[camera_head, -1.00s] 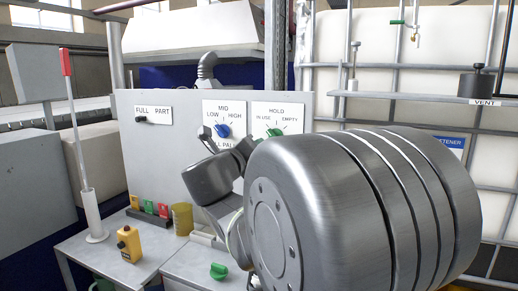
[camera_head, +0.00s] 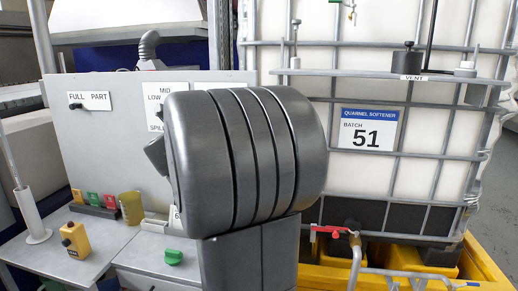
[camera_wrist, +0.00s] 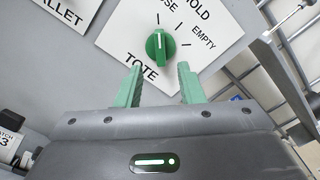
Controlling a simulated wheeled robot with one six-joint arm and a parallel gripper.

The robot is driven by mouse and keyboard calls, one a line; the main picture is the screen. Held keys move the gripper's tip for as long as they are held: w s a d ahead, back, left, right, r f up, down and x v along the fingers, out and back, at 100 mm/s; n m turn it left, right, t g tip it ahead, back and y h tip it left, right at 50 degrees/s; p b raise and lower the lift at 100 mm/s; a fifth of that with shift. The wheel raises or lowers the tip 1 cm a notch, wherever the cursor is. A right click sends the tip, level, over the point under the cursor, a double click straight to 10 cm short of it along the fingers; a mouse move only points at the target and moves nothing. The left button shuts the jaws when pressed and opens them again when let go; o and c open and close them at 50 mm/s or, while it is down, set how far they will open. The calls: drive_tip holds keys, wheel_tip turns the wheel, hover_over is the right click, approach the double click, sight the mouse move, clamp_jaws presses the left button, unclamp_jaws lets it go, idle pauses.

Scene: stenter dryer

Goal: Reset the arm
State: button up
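My gripper (camera_wrist: 158,86) shows in the wrist view with its two green fingers spread apart and nothing between them. A green rotary knob (camera_wrist: 160,46) on a white HOLD / IN USE / EMPTY / TOTE label sits just beyond the fingertips, apart from them. In the head view my own large grey arm link covers the middle of the picture and hides the gripper and that green knob.
A grey panel (camera_head: 110,130) stands behind a bench with a yellow pendant box (camera_head: 75,240), a green knob (camera_head: 173,257) and a yellow cup (camera_head: 132,208). At right stands a caged white tank labelled Quarnel Softener, batch 51 (camera_head: 368,130), with a red-handled valve (camera_head: 330,232) above a yellow base (camera_head: 485,262).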

drive_tip(key=w+d, duration=0.1)
drive_tip(key=w, duration=0.5)
drive_tip(key=shift+w+d+p, duration=0.15)
drive_tip(key=shift+p, duration=0.3)
drive_tip(key=s+a+b, duration=0.2)
drive_tip(key=s+a, duration=0.1)
drive_tip(key=s, duration=1.1)
drive_tip(key=w+d+m+b, duration=0.3)
drive_tip(key=w+m, duration=0.5)
drive_tip(key=w, duration=0.6)
drive_tip(key=shift+m, duration=0.3)
drive_tip(key=shift+d, duration=0.1)
